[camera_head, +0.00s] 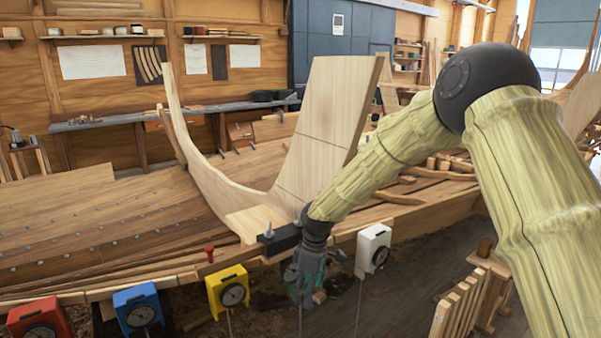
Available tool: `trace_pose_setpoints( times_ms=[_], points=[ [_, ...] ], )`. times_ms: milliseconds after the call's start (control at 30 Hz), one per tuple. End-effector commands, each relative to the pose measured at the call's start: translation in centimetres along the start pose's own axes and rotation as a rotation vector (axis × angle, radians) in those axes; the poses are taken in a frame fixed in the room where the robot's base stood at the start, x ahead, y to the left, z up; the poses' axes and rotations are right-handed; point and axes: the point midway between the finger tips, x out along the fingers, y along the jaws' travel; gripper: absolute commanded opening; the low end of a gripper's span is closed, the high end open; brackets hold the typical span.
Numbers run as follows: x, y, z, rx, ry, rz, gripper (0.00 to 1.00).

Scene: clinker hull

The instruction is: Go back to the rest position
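My gripper (302,298) hangs at the end of my bamboo-like arm, pointing down at the near edge of the wooden hull (110,240). It is in front of a black box (282,240) and partly hides a dark round dial below it. The fingers are small and dark against the shadowed floor, so I cannot tell whether they are open or shut, or hold anything. No mark for a rest position shows.
Red (38,318), blue (138,305), yellow (228,290) and white (373,249) dial boxes line the hull's near edge. A curved pale frame (325,110) rises behind my gripper. A slatted wooden stand (462,302) is at lower right. Open floor (405,285) lies between.

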Motion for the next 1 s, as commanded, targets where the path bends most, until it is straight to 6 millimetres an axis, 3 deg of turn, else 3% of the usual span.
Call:
trace_pose_setpoints(
  times_ms=[33, 200, 500, 800, 1000],
  points=[
    [3.1, -0.9, 1.2, 0.041, 0.004, -0.012, 0.75],
    [11.6, -4.0, 5.0, 0.206, 0.031, -0.030, 0.75],
    [24.5, -12.0, 13.4, 0.530, 0.050, -0.045, 0.75],
    [33.3, -22.8, 23.8, 0.888, 0.028, -0.019, 0.75],
    [35.9, -30.5, 31.1, 1.124, -0.005, 0.037, 0.75]
  ],
)
